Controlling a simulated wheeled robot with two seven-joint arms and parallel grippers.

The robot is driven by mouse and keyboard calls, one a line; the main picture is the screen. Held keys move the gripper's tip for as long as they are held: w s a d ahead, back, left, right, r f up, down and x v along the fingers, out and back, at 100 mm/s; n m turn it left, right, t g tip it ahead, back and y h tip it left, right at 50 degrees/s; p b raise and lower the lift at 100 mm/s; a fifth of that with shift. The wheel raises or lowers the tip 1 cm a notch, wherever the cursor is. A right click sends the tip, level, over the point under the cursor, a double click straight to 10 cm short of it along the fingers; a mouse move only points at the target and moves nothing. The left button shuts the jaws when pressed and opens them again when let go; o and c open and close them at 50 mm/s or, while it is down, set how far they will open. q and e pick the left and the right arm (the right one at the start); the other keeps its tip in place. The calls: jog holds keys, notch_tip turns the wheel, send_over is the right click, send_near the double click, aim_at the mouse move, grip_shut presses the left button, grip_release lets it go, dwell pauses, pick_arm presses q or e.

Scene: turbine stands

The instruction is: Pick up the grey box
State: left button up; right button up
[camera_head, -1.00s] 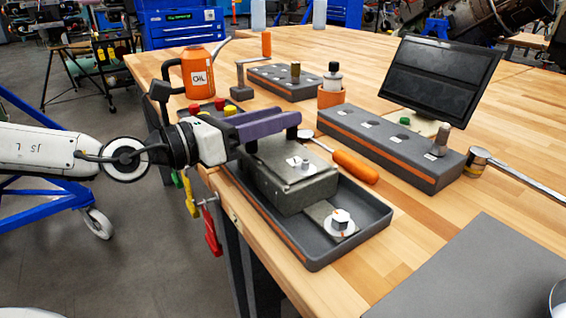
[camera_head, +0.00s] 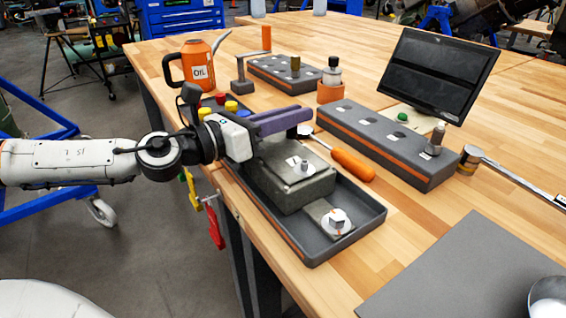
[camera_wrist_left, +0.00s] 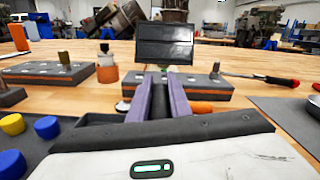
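The grey box (camera_head: 292,178) is a flat-topped metal block with a small bolt and white washer on top. It sits in a dark tray (camera_head: 345,240) with an orange stripe, near the table's left edge. My left gripper (camera_head: 300,120) reaches in from the left, its purple fingers level above the box's far side. The fingers look parted with a narrow gap and nothing clearly held. In the left wrist view the fingers (camera_wrist_left: 166,98) point forward, and I cannot make out the box there. My right gripper is not in view.
An orange-handled tool (camera_head: 352,164) lies beside the tray. A long block with holes (camera_head: 385,145) and a dark screen (camera_head: 440,75) stand behind. An orange oil can (camera_head: 199,68) is at the back left. A grey mat (camera_head: 470,270) covers the front right.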

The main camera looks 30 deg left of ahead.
pick_arm(q)
grip_shut()
jog(key=shift+r, duration=0.25)
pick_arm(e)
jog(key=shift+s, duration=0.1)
